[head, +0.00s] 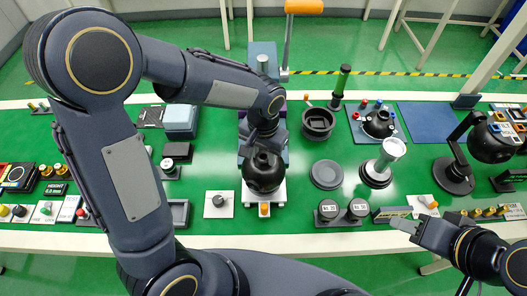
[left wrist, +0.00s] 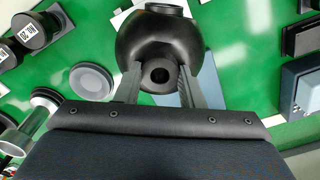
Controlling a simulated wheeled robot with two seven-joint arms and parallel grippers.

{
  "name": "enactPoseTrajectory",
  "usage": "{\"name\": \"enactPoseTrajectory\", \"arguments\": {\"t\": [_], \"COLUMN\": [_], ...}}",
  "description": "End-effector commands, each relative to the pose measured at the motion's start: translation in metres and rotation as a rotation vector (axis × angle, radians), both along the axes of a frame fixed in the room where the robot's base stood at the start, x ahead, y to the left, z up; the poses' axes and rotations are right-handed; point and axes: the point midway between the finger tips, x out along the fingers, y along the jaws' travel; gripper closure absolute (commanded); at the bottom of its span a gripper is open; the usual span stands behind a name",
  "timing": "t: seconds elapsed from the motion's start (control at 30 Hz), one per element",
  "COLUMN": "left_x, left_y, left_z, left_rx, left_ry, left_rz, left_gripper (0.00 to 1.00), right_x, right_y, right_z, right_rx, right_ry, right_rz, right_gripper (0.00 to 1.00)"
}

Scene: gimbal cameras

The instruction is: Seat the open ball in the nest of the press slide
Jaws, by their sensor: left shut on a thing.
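The open ball (head: 264,173) is black and round, with an opening at its top. My left gripper (head: 262,148) reaches it from behind and is shut on it. In the left wrist view the ball (left wrist: 155,40) shows between the two fingers (left wrist: 160,88), with a small dark hole facing the camera. The ball is over a white slide plate (head: 276,192) with an orange knob at its front. The ball hides the nest, and I cannot tell whether it touches it. The press (head: 263,55) stands behind. My right gripper (head: 408,226) is at the lower right, away from the ball; its jaw opening is unclear.
The press has an orange-handled lever (head: 303,7). Right of the ball are a grey disc (head: 326,174), a dark round pot (head: 318,122), a clear cylinder on a black base (head: 390,152) and two labelled weights (head: 342,210). A small white plate with a knob (head: 219,204) lies left.

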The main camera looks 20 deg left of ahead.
Motion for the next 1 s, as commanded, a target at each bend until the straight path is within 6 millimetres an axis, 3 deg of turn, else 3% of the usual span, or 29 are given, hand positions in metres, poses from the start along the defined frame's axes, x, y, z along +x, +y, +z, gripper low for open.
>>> {"name": "enactPoseTrajectory", "arguments": {"t": [0.43,0.47,0.6,1.0], "left_x": [0.0001,0.0002,0.0002,0.0011], "left_y": [0.0000,-0.0001,-0.0001,-0.0003], "left_z": [-0.0121,-0.0107,-0.0104,-0.0023], "left_rx": [0.000,0.000,0.000,-0.001], "left_ry": [-0.001,-0.001,-0.001,-0.005], "left_rz": [0.000,0.000,0.000,0.000], "left_gripper": [1.00,0.61,0.43,0.40], "right_x": [-0.0001,-0.0001,0.0000,0.0000], "right_y": [0.0000,0.0000,0.0000,0.0000], "right_z": [-0.0104,-0.0092,-0.0089,-0.0096], "right_rx": [0.000,0.000,0.000,0.000], "right_ry": [0.000,0.000,0.000,0.000], "right_rz": [0.000,0.000,0.000,0.000], "right_gripper": [0.61,0.61,0.61,0.61]}}
